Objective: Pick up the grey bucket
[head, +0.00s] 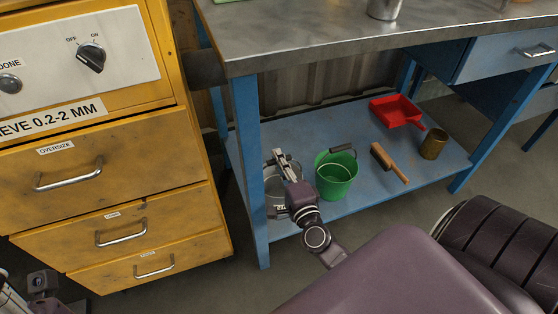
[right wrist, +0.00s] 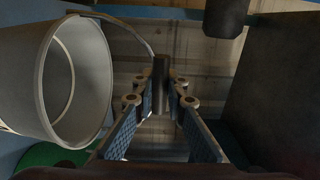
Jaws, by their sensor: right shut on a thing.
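The grey bucket (head: 272,202) is at the left end of the blue lower shelf in the head view, partly hidden behind my right gripper (head: 281,160). In the right wrist view the bucket (right wrist: 88,85) fills the left side, its open mouth turned toward the right of the picture. Its wire handle runs to a dark grip (right wrist: 162,78) between the fingers of my right gripper (right wrist: 162,105), which is shut on that handle grip. I cannot tell whether the bucket touches the shelf. My left gripper (head: 42,283) shows only in part at the lower left, its jaws unclear.
A green bucket (head: 336,180) stands close right of the grey one. A brush (head: 388,162), a red dustpan (head: 396,111) and a brown can (head: 433,145) are farther right on the shelf (head: 385,190). A blue table leg (head: 249,180) and yellow drawers (head: 105,185) stand left.

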